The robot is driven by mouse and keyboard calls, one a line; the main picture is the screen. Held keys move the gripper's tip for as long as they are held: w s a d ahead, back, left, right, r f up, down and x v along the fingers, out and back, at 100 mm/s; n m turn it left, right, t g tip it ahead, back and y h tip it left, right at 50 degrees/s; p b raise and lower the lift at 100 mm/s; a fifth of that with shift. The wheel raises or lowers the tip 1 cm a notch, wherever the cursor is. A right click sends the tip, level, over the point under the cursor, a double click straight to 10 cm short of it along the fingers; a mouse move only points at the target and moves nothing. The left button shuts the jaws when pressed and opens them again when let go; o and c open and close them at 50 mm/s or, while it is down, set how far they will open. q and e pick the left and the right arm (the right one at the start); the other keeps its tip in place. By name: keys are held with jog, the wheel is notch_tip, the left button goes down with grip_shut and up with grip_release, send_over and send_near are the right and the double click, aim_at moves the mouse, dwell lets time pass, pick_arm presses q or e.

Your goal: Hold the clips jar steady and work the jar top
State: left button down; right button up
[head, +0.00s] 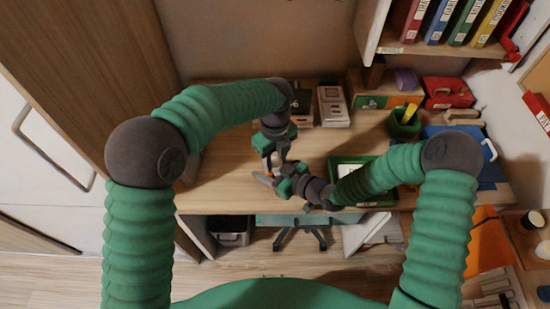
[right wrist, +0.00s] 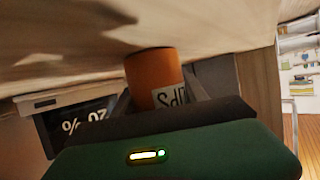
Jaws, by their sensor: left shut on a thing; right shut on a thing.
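The clips jar (right wrist: 153,75) is an orange cylinder with a pale label, partly readable and upside down in the right wrist view. It sits between the fingers of my right gripper (right wrist: 160,100); in the head view only small bits of orange show. My right gripper (head: 264,179) comes in from the right, low over the desk, and is shut on the jar. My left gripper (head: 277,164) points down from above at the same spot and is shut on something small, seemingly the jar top. The jar top itself is hidden by the grippers.
The desk (head: 225,165) is clear to the left of the grippers. A green-rimmed tray (head: 347,160) lies close on the right, under my right arm. Boxes (head: 333,106) stand at the back, with a green cup (head: 404,123) and a red box (head: 447,92) farther right.

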aim_at(275, 162)
pick_arm(q)
jog(key=shift+n, duration=0.3)
jog(key=n, duration=0.3)
jog(key=shift+d+n, duration=0.1)
jog(key=shift+n, duration=1.7)
jog(key=c, duration=0.9)
grip_release()
notch_tip(275, 162, up, 12)
